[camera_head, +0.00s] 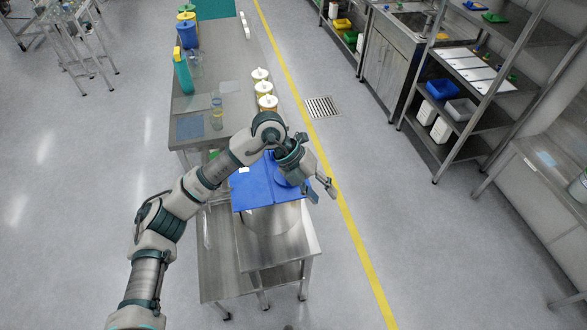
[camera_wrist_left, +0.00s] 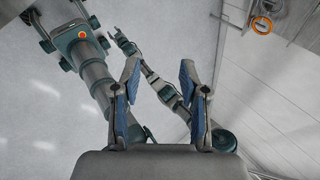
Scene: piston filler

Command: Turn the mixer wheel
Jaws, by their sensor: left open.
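A steel vessel (camera_head: 270,218) with a blue, lid-like top (camera_head: 254,190) stands on a steel stand. A rounded blue part on top is partly covered by my left wrist. No mixer wheel can be made out; the arm may hide it. My left gripper (camera_head: 322,191) is at the right edge of the blue top, fingers apart, above the floor side in the picture. In the left wrist view its blue-padded fingers (camera_wrist_left: 160,75) are spread with nothing held between them. Another arm of mine shows there with a small gripper end (camera_wrist_left: 118,36), its opening unclear.
A steel table (camera_head: 226,60) behind the vessel holds bottles, beakers and white jars (camera_head: 268,103). Shelves (camera_head: 490,95) with trays and a sink unit (camera_head: 390,55) stand at right. The floor beside the yellow line (camera_head: 345,215) is clear. An orange ring (camera_wrist_left: 262,25) shows in the wrist view.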

